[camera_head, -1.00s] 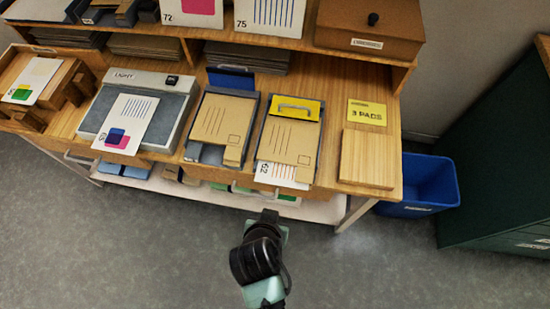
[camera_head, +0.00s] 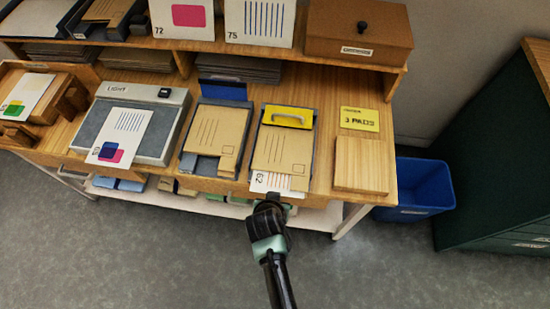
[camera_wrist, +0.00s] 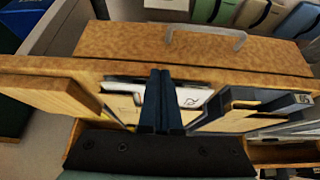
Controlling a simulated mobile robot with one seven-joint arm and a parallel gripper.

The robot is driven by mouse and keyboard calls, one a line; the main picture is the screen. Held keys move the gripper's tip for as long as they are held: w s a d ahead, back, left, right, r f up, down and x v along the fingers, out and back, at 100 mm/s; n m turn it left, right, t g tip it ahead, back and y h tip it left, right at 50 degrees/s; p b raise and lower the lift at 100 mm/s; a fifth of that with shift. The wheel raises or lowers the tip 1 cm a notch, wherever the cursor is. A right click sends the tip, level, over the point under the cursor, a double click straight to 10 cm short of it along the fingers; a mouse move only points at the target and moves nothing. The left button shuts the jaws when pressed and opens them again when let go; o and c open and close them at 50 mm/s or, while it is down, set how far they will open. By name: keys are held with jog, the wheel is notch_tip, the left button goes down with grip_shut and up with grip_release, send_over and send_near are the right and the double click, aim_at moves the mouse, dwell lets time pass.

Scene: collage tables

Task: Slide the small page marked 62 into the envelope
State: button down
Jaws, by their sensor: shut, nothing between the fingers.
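My gripper (camera_head: 271,198) is shut and empty at the page's near edge; contact cannot be told. In the wrist view my shut fingers (camera_wrist: 162,85) stand in front of the white page (camera_wrist: 193,98), hiding part of it.
A second tray with an envelope (camera_head: 218,135) stands to the left, beside a light box with a page (camera_head: 122,135). A wooden block (camera_head: 361,164) and a yellow "3 PADS" card (camera_head: 359,119) are to the right. A blue bin (camera_head: 425,185) stands on the floor.

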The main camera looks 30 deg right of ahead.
jog(key=shift+w, duration=0.1)
jog(key=shift+w+d+b, duration=0.5)
jog(key=shift+w+d, duration=0.3)
jog(key=shift+w, duration=0.25)
jog(key=shift+s, duration=0.1)
